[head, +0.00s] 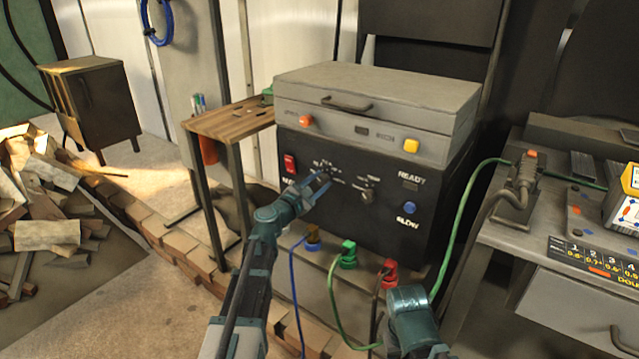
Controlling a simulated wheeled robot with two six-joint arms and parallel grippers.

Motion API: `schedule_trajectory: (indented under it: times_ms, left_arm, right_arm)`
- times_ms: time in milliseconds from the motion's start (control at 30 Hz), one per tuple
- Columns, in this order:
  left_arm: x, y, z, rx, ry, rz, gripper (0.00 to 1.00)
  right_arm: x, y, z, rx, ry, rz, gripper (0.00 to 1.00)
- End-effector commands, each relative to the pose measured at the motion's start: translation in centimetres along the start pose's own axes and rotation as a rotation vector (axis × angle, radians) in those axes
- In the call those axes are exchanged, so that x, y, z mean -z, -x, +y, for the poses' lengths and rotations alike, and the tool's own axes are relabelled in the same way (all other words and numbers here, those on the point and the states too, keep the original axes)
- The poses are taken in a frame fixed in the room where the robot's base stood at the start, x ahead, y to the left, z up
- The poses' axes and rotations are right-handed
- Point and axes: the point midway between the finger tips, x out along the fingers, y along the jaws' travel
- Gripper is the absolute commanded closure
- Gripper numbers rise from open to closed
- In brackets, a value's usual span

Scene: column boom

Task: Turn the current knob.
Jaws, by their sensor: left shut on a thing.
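A black machine (350,215) with a grey lidded top stands in the middle of the head view. Its front has two dark knobs side by side; the lettering around them is too small to read surely. My left gripper (322,181) reaches in from the lower left and is shut on the left knob (325,171), which its fingers partly cover. The right knob (367,193) is free, with nothing touching it. Part of my right arm shows at the bottom, but its fingers do not show.
A red switch (290,164) sits left of the knobs and a blue button (410,208) to the right. Green (347,252) and red (389,272) plugs with cables stand below the front. A small wooden table (230,121) is at left, a grey bench (560,225) at right.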

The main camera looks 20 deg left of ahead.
Motion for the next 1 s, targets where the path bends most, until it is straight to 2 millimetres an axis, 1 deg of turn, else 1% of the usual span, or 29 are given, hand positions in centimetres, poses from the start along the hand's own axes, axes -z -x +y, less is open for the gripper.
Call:
schedule_trajectory:
  times_ms: [367, 400, 533, 567, 867, 967, 1000]
  left_arm:
    - [0.0, 0.0, 0.0, 0.000, -0.003, 0.000, 1.00]
    - [0.0, 0.0, 0.0, 0.000, -0.003, 0.000, 0.53]
    - [0.0, 0.0, 0.0, 0.000, -0.003, 0.000, 0.29]
    - [0.0, 0.0, 0.0, 0.000, -0.003, 0.000, 0.28]
    - [0.0, 0.2, 0.0, 0.000, -0.003, 0.000, 0.28]
    - [0.0, 1.3, -0.1, -0.001, -0.002, 0.001, 0.28]
    - [0.0, 1.9, -0.1, -0.002, -0.003, 0.001, 0.28]
  right_arm:
    - [0.0, 0.0, 0.0, 0.000, 0.000, 0.000, 0.50]
    - [0.0, 0.0, 0.0, 0.000, 0.000, 0.000, 0.50]
    - [0.0, 0.0, 0.0, 0.000, 0.000, 0.000, 0.50]
    - [0.0, 0.0, 0.0, 0.000, 0.000, 0.000, 0.50]
    - [0.0, 0.0, 0.0, 0.000, 0.000, 0.000, 0.50]
    - [0.0, 0.0, 0.0, 0.000, 0.000, 0.000, 0.50]
    - [0.0, -0.1, 0.0, 0.000, 0.000, 0.000, 0.50]
